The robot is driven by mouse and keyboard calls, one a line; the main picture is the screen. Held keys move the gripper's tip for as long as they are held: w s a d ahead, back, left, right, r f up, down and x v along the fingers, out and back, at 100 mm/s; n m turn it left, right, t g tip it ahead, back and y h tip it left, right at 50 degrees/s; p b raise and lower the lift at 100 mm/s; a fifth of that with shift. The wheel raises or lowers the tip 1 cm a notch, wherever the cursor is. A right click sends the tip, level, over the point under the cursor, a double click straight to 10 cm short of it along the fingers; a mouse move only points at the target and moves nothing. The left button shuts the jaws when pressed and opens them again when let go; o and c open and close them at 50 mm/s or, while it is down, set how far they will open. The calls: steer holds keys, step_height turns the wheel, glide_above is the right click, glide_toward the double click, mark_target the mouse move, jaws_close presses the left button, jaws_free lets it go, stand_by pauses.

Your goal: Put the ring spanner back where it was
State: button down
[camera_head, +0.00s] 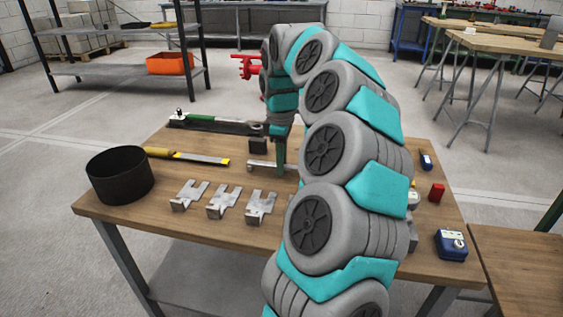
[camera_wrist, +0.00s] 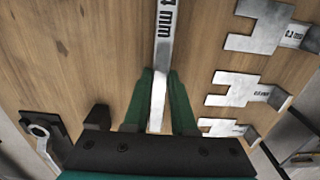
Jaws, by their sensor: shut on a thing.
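The ring spanner (camera_head: 262,165) is a silver bar low over the wooden table. In the wrist view the spanner (camera_wrist: 164,45) runs up from between my green fingers and bears a "mm" mark. My gripper (camera_head: 280,172) points down at the table's middle and is shut on the bar; its fingers (camera_wrist: 160,95) show on both sides of it. The far end lies beyond the wrist view's top edge. I cannot tell whether the spanner touches the wood. No marked place for it can be made out.
Several slotted metal shims (camera_head: 222,201) lie in front of the gripper. A yellow-handled tool (camera_head: 185,156), a black bin (camera_head: 120,176) and a long black tray (camera_head: 225,126) with a green-handled tool are left and behind. A blue box (camera_head: 451,245) stands at right. My arm hides the table's right middle.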

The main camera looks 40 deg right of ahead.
steer(key=shift+f, duration=0.2)
steer(key=c, duration=0.7)
jaws_free()
steer(key=shift+c, duration=0.2)
step_height(320, 180, up, 12)
steer(key=shift+r, duration=0.15)
